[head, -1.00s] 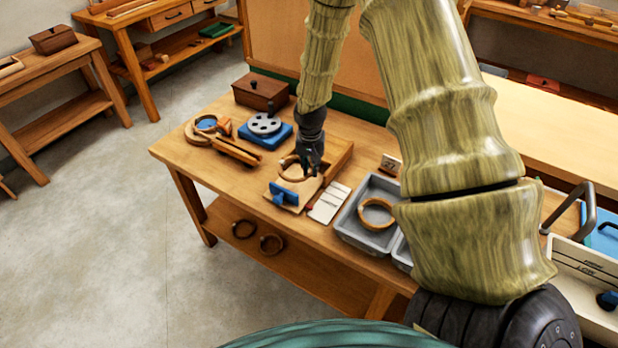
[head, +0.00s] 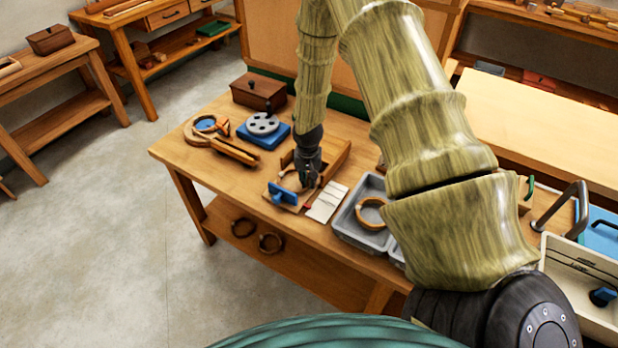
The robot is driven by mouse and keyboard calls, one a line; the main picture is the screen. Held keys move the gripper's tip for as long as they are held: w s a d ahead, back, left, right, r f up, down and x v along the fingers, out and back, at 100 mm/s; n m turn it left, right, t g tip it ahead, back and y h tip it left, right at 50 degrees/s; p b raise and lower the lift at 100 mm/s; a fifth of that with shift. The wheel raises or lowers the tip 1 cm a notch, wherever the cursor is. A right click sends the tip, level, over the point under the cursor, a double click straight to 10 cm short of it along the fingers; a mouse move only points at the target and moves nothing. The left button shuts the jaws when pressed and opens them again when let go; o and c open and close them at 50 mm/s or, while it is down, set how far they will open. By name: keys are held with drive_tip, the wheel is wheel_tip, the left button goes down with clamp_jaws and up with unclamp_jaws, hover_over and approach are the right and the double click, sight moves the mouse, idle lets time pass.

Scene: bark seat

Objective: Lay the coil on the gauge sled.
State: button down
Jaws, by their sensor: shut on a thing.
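My gripper (head: 307,178) is shut on a brown ring-shaped coil (head: 290,182), low over the workbench. The gripper's dark fingers hide the coil's right side. The gauge sled, a pale wooden piece with a blue block (head: 283,194) at its front, lies under the coil. The coil is just behind the blue block. I cannot tell whether it touches the sled.
A grey tray (head: 347,232) with another coil (head: 371,212) stands to the right. Pale strips (head: 327,202) lie between. A blue base with a grey disc (head: 263,124), a clamp-like tool (head: 234,151) and a lidded box (head: 260,92) stand at left. Two rings lie on the lower shelf.

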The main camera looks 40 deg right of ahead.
drive_tip(key=shift+f, duration=0.1)
drive_tip(key=c, duration=1.9)
unclamp_jaws()
drive_tip(key=o, duration=0.5)
drive_tip(key=shift+c, duration=0.2)
wheel_tip(320, 180, up, 12)
drive_tip(key=s+b, duration=0.1)
drive_tip(key=b, duration=0.1)
drive_tip(key=shift+a, duration=0.45)
